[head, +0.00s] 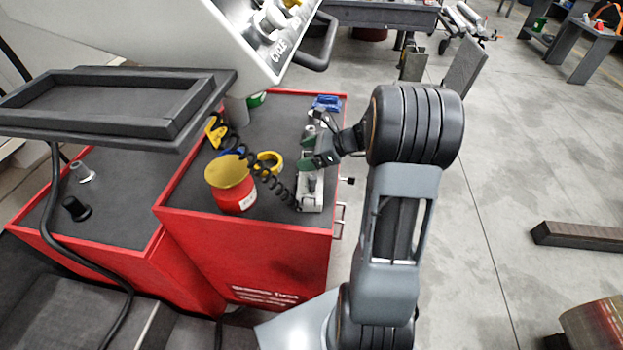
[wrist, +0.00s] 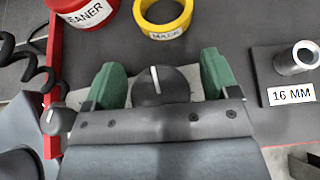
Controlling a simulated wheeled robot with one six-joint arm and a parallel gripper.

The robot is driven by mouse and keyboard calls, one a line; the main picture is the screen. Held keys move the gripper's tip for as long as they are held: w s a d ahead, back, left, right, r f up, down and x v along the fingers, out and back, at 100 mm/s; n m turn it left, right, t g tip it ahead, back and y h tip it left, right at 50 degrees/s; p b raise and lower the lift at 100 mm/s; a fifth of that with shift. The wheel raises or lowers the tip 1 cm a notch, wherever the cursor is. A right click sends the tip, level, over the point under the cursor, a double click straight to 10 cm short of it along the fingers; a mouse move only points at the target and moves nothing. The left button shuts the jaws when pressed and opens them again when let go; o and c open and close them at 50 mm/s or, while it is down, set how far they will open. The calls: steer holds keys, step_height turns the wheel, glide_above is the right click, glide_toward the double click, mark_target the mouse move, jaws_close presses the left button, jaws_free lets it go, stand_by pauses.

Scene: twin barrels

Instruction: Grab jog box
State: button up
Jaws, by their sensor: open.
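The jog box (head: 311,190) is a pale box with a dark knob, lying on the dark top of the red cabinet (head: 284,240) near its right edge. A black coiled cable (head: 262,172) runs to it. My gripper (head: 320,157) is over the far part of the box, open. In the wrist view, its green fingers stand on either side of the jog box's round black knob (wrist: 153,90), which has a white line. The fingers and the gripper body hide much of the box. I cannot tell whether the fingers touch it.
A red can with a yellow top (head: 230,186) and a yellow tape ring (head: 268,162) stand left of the box. In the wrist view, a block marked 16 MM (wrist: 283,82) holds a metal socket on the right. A grey machine panel (head: 262,35) overhangs the upper left.

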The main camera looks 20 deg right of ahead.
jaws_close()
stand_by(0.8)
